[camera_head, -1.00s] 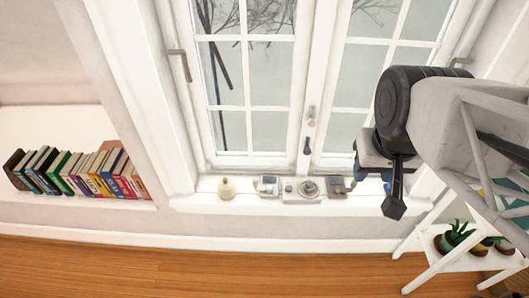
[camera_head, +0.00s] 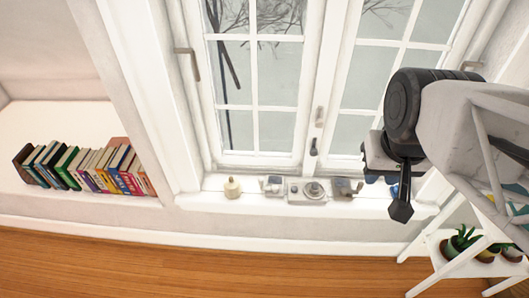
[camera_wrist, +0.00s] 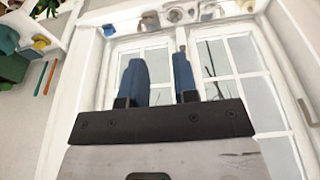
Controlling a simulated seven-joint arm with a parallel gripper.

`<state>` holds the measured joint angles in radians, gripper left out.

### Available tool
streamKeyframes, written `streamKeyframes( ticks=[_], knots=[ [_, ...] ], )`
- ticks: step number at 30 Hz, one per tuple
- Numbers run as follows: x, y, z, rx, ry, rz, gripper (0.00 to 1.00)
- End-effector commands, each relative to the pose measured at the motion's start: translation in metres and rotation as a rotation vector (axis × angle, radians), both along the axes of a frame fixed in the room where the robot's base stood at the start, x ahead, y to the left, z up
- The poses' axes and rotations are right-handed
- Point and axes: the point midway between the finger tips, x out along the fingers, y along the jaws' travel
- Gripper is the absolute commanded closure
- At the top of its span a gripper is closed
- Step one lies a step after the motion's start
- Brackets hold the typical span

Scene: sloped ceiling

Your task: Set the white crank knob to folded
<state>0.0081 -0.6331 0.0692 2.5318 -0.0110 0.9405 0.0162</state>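On the window sill in the head view stands a white box with a round grey-white knob (camera_head: 314,189). A small grey device with a raised part (camera_head: 273,186) is on its left and another (camera_head: 343,188) on its right. I cannot tell for sure which part is the white crank knob, or whether a handle is folded. My gripper (camera_head: 393,190) hangs in front of the sill's right end, right of these devices and apart from them. In the wrist view my gripper (camera_wrist: 160,78) has two blue fingers with a clear gap between them, empty.
A cream bell-shaped object (camera_head: 232,188) stands at the left of the sill (camera_head: 200,203). Books (camera_head: 90,170) fill a ledge at left. A white plant stand (camera_head: 440,270) with potted plants is at lower right.

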Motion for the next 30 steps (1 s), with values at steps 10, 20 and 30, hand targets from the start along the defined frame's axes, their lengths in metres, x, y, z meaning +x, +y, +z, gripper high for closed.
streamKeyframes(
  ticks=[10, 20, 30],
  knots=[
    [0.032, -0.005, -0.014, -0.047, -0.049, 0.082, 1.00],
    [0.111, -0.014, -0.053, -0.178, -0.176, 0.319, 1.00],
    [0.192, -0.013, -0.109, -0.326, -0.324, 0.619, 1.00]
  ],
)
